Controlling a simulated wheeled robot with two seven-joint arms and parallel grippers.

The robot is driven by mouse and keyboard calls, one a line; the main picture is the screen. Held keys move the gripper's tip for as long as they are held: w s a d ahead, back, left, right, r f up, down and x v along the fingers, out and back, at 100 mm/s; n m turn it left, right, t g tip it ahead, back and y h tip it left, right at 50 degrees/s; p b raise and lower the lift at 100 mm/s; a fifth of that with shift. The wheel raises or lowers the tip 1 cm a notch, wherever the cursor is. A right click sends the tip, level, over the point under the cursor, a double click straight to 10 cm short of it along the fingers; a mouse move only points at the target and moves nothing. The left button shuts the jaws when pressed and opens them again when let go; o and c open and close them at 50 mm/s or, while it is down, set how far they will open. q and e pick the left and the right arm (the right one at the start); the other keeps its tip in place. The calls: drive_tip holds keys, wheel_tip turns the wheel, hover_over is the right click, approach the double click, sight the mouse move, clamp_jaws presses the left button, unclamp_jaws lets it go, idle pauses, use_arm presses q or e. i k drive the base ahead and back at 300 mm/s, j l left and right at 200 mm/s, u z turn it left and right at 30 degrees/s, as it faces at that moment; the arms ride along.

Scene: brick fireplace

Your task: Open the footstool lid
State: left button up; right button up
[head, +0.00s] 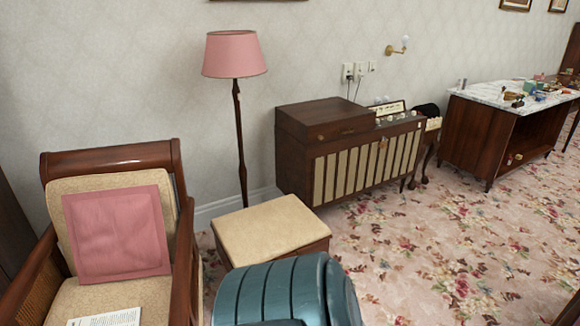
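The footstool (317,247) stands on the carpet just right of the armchair, with dark wooden sides. Its lid (265,226) has a cream padded top and lies flat and closed on the body. A ribbed teal rounded form at the bottom centre hides the footstool's near side and part of its front. Neither of my grippers shows in the head view.
An armchair (150,155) with a pink cushion (117,232) and a printed paper (108,318) stands at left. A pink floor lamp (234,54) and a wooden cabinet (300,163) stand behind the footstool. A marble-topped table (480,95) holds small items. Flowered carpet (440,240) is clear at right.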

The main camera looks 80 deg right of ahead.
sight(280, 228)
drive_tip(key=z, duration=2.75)
